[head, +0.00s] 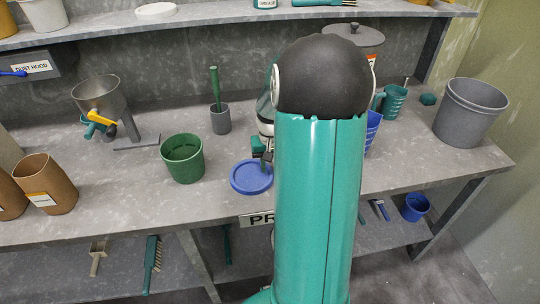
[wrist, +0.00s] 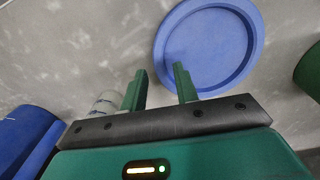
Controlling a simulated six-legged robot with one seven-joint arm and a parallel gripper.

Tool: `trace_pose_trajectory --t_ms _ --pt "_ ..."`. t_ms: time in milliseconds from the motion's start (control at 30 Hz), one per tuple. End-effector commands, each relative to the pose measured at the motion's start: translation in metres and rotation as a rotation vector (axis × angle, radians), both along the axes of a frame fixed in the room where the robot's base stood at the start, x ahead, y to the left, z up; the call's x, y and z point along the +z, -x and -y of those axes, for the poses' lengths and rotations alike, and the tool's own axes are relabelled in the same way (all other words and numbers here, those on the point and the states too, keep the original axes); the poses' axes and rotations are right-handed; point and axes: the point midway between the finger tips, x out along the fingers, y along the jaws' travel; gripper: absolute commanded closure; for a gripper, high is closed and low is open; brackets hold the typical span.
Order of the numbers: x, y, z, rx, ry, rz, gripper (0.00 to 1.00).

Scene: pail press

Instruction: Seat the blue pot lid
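The blue pot lid (head: 251,178) lies flat on the grey bench, left of my arm. In the wrist view the lid (wrist: 208,48) shows as a blue disc with a raised rim. My gripper (head: 264,158) is just above the lid's right side in the head view. In the wrist view my gripper (wrist: 160,82) has its two green fingers apart with nothing between them; the right finger overlaps the lid's near rim. A blue pot (head: 373,130) stands right of my arm, mostly hidden behind it. A blue vessel (wrist: 25,142) also shows at the wrist view's left edge.
A green pot (head: 183,158) stands left of the lid. A grey bucket (head: 470,112) stands at the right. My arm hides the bench's middle.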

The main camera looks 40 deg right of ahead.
Motion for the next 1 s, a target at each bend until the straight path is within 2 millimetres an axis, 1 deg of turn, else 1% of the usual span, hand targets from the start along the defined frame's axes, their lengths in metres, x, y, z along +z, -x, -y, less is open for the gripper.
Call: trace_pose_trajectory --t_ms 67,100,167,233,467,800,1000 --pt "-0.012 0.000 -0.001 0.000 -0.003 -0.002 0.70" --pt "-0.012 -0.001 -0.001 0.000 0.001 0.001 0.74" --pt "-0.011 -0.001 -0.001 0.001 0.001 0.001 0.86" --pt "-0.011 -0.002 -0.002 0.001 0.001 0.001 0.99" --pt "-0.011 -0.002 -0.002 0.002 0.001 0.001 1.00" --pt "0.004 -0.002 -0.002 0.003 0.001 0.002 1.00" --pt "0.004 -0.002 -0.002 0.002 0.001 0.001 1.00"
